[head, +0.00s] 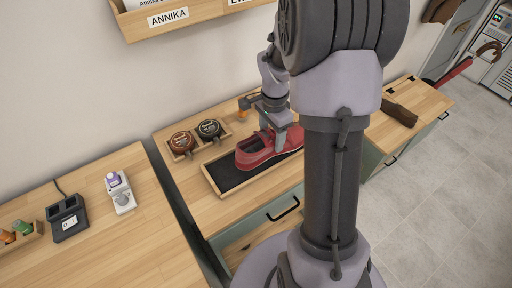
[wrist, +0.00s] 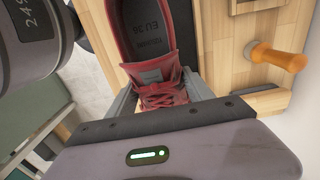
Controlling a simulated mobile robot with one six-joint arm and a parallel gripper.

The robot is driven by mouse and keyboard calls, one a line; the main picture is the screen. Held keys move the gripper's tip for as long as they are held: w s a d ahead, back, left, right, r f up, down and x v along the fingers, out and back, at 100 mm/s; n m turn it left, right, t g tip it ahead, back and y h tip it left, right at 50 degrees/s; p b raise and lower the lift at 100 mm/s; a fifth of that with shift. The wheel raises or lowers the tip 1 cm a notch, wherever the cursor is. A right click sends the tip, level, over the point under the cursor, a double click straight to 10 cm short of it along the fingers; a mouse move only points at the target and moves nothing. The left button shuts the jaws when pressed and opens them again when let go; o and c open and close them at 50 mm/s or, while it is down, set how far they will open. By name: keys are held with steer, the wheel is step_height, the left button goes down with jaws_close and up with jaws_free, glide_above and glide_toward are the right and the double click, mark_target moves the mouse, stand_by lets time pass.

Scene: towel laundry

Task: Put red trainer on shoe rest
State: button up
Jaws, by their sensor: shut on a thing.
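The red trainer (head: 262,148) is at the long wooden tray with a dark lining, which looks like the shoe rest (head: 228,181). Its toe and laces point right, toward my gripper. My gripper (head: 279,132) is shut on the laced front part of the trainer from above. In the wrist view the red trainer (wrist: 150,50) shows its insole marked EU 36 and its red laces between the two grey fingers of my gripper (wrist: 163,98). Whether the sole touches the lining cannot be told. My arm hides the right end of the tray.
Two round polish tins, brown (head: 181,142) and black (head: 210,129), sit in a small tray behind. A brown item (head: 400,114) lies at the right. A left bench (head: 100,230) holds small devices.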

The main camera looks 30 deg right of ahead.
mark_target(258, 144)
steer(key=a, duration=0.1)
steer(key=w+a, duration=0.1)
steer(key=a, duration=0.1)
steer(key=shift+w+a+f, duration=0.2)
steer(key=shift+w+a, duration=0.05)
steer(key=shift+w, duration=0.05)
steer(key=shift+w+a+f+b, duration=0.15)
steer(key=shift+f+b, duration=1)
steer(key=shift+f, duration=0.75)
steer(key=o, duration=1.6)
steer(key=shift+o, duration=0.2)
steer(key=shift+r, duration=0.1)
step_height(258, 144, up, 12)
steer(key=p, duration=0.4)
steer(key=shift+r, duration=0.1)
steer(key=s+a+r+n+t+y, duration=0.1)
steer(key=s+a+r+n+t, duration=0.2)
steer(key=s+a+r+n, duration=0.3)
steer(key=s+a+r+n+t+y, duration=0.1)
steer(key=s+a+r+n+t, duration=0.1)
steer(key=s+a+r+n, duration=0.4)
steer(key=s+a+n, duration=0.1)
steer(key=s+a, duration=0.4)
steer(key=shift+s+a+r+t, duration=0.2)
steer(key=shift+a+r+t, duration=0.1)
steer(key=shift+a+t, duration=0.1)
